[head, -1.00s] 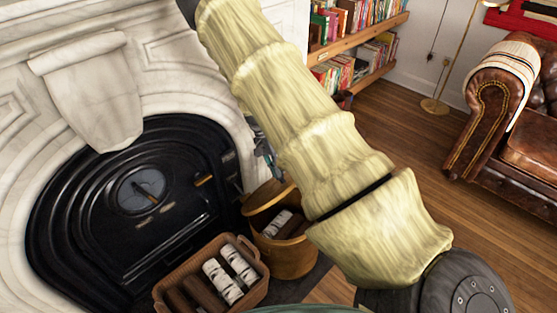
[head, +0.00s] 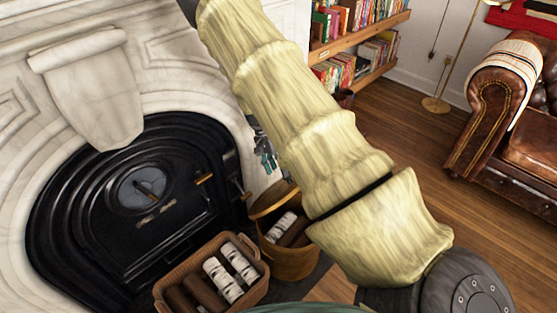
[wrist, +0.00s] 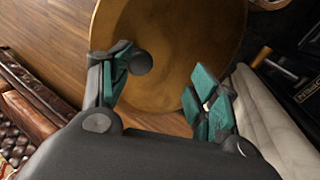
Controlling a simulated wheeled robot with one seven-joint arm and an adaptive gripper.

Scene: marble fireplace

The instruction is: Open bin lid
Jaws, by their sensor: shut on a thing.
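The bin (head: 290,262) is a round wooden tub on the floor beside the fireplace, with its top open and logs showing inside. Its wooden lid (head: 268,200) is tilted up at the bin's back left. In the wrist view, a large round wooden surface, seemingly the lid (wrist: 180,60), fills the upper middle, with a dark round knob (wrist: 142,62) against the left fingertip. My gripper (wrist: 165,88), with teal pads, is shut on the lid with its fingers well apart; the exact contact is unclear. In the head view my gripper (head: 266,158) shows above the lid, partly hidden by my arm.
A wicker basket (head: 256,290) of logs stands left of the bin. The black fireplace door (head: 100,240) and marble surround (head: 90,90) are close on the left. Bookshelves (head: 360,60) and a leather sofa (head: 525,140) stand behind. Wooden floor (head: 420,150) is clear at right.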

